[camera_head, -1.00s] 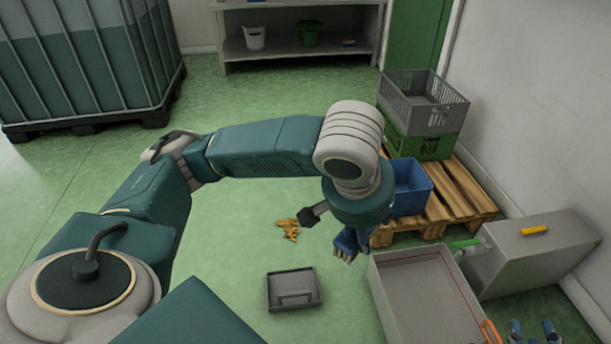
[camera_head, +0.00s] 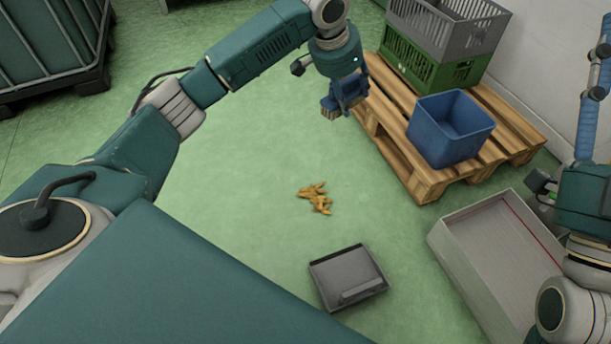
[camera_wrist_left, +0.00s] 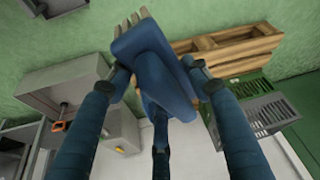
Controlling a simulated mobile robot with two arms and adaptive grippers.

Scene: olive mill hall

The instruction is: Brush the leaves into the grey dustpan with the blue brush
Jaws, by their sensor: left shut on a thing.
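The orange-brown leaves (camera_head: 316,198) lie in a small heap on the green floor in the head view. The grey dustpan (camera_head: 348,277) lies flat on the floor nearer to me, apart from the leaves. My left gripper (camera_head: 346,97) is shut on the blue brush (camera_head: 329,103), with its pale bristles down. It is beyond the leaves, near the pallet; its exact height is unclear. In the left wrist view the brush (camera_wrist_left: 158,65) sits between the fingers. My right gripper (camera_head: 587,125) is at the right edge, partly cut off; its opening is unclear.
A wooden pallet (camera_head: 424,186) holds a blue bin (camera_head: 450,140), a green crate (camera_head: 408,68) and a grey crate (camera_head: 487,35). A pale open box (camera_head: 470,275) stands right of the dustpan. A caged tank (camera_head: 45,45) stands at top left. The floor around the leaves is clear.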

